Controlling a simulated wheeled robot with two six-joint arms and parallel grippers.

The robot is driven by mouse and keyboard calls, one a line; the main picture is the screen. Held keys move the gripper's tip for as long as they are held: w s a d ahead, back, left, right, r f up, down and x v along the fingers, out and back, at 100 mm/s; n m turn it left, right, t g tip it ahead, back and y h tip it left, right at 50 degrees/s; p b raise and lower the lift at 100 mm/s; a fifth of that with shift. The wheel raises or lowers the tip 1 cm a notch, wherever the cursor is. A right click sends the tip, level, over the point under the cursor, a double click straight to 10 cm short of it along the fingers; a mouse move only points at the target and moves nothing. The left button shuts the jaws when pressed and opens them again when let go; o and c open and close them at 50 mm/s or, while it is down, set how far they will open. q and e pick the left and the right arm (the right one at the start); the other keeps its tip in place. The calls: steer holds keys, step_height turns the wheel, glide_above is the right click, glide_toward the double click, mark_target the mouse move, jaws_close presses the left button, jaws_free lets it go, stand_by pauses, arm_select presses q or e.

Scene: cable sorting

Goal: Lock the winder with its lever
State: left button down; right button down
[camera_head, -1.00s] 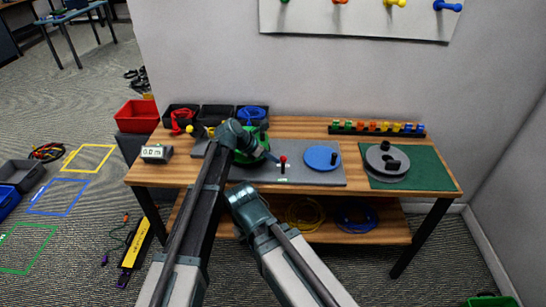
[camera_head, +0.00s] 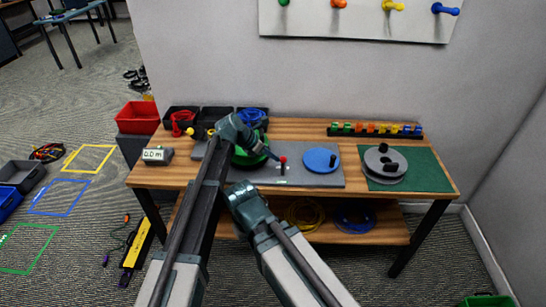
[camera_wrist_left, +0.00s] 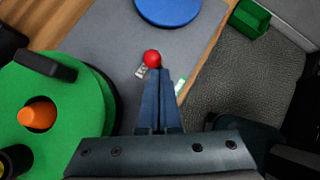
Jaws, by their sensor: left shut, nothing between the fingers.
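The lever's red ball knob (camera_head: 283,159) stands on the grey base plate (camera_head: 310,180); it also shows in the left wrist view (camera_wrist_left: 152,58). The green winder reel (camera_head: 248,158) is left of the lever, partly behind my left arm. In the left wrist view the green reel (camera_wrist_left: 35,85) has an orange knob (camera_wrist_left: 38,115). My left gripper (camera_head: 275,157) is shut and empty, its fingertips close beside the red knob. The wrist view shows the shut fingers (camera_wrist_left: 155,78) just below the knob; I cannot tell whether they touch it. My right gripper does not show.
A blue disc (camera_head: 320,158) lies right of the lever, and a grey reel (camera_head: 384,165) sits on a green mat (camera_head: 432,175). A meter reading 0.0 m (camera_head: 157,155) stands at the left end of the wooden table (camera_head: 160,176). Black bins (camera_head: 217,112) line the back.

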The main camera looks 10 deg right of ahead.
arm_select(q)
steer(key=shift+a, duration=0.1)
steer(key=a+f+p+v, duration=0.1)
steer(key=p+v, duration=0.7)
steer(key=v, duration=0.5)
steer(key=shift+w+a+p, duration=0.15)
steer(key=shift+w+p, duration=0.1)
steer(key=shift+p, duration=0.15)
steer(key=shift+f, duration=0.15)
steer(key=s+a+f+m+y, duration=0.3)
steer(key=s+a+m+y, duration=0.1)
steer(key=s+a+m, duration=0.75)
steer(key=s+a+f+m+y, duration=0.2)
steer(key=s+a+m+y, duration=0.2)
steer(key=s+a+m, duration=0.8)
steer(key=s+d+m+g+y, duration=0.1)
steer(key=s+d+m, duration=0.2)
steer(key=s+d, duration=0.3)
steer(key=d, duration=0.3)
steer(key=shift+d+g, duration=0.25)
steer(key=shift+g, duration=0.15)
